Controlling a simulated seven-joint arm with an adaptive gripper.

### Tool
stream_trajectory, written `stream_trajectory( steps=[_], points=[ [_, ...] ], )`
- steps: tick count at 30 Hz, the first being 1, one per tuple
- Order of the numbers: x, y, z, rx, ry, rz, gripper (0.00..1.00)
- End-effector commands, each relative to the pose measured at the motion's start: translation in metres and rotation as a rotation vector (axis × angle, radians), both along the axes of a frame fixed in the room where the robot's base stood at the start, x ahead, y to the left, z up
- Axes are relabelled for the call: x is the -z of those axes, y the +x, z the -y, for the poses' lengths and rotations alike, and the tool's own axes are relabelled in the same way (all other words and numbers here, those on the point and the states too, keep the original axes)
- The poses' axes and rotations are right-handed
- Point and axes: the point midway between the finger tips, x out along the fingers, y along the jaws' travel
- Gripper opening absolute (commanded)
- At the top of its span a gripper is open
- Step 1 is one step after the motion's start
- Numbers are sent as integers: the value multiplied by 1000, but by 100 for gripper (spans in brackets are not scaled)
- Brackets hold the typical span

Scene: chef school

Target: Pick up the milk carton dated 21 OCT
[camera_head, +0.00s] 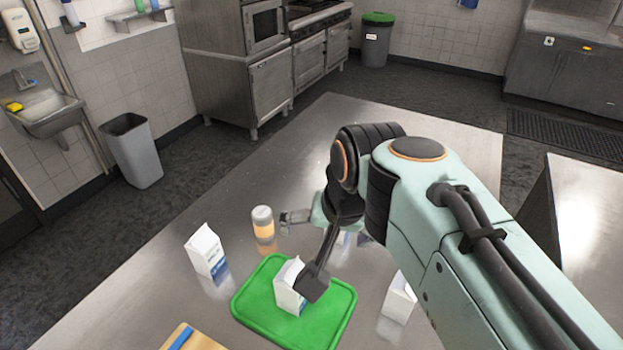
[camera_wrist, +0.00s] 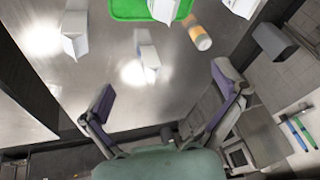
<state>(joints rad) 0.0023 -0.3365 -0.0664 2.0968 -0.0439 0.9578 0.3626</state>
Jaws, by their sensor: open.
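Several white milk cartons stand on the steel table. In the head view one carton (camera_head: 206,252) is left of the green tray, one (camera_head: 288,288) is on the tray, and one (camera_head: 398,298) is right of it, partly behind my arm. In the wrist view a carton (camera_wrist: 149,58) stands apart, ahead of my gripper (camera_wrist: 164,80) and between the lines of its fingers; in the head view my arm mostly hides it. Others show at the top, including a left one (camera_wrist: 75,32). The dates cannot be read. My gripper is open and empty, touching no carton.
The green tray (camera_head: 250,300) lies at the table's (camera_head: 160,290) near side. A jar with orange contents (camera_head: 263,230) stands behind it, close to my gripper. A wooden board (camera_head: 195,338) is at the front edge. The table's far part is clear.

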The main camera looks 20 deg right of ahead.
Motion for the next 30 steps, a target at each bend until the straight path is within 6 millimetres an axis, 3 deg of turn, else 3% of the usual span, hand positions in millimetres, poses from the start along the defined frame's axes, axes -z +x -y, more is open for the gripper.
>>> stream_trajectory(
  steps=[1,3,7,9,13,16,21,30],
  points=[
    [-10,34,10,68,10,32,96],
    [-20,79,26,162,17,79,96],
    [-13,162,59,310,9,134,96],
    [6,202,77,372,-11,145,96],
    [63,256,103,431,-67,119,96],
    [115,274,115,441,-109,60,96],
    [191,268,123,442,-145,-63,96],
    [238,272,134,442,-150,-96,96]
  ],
)
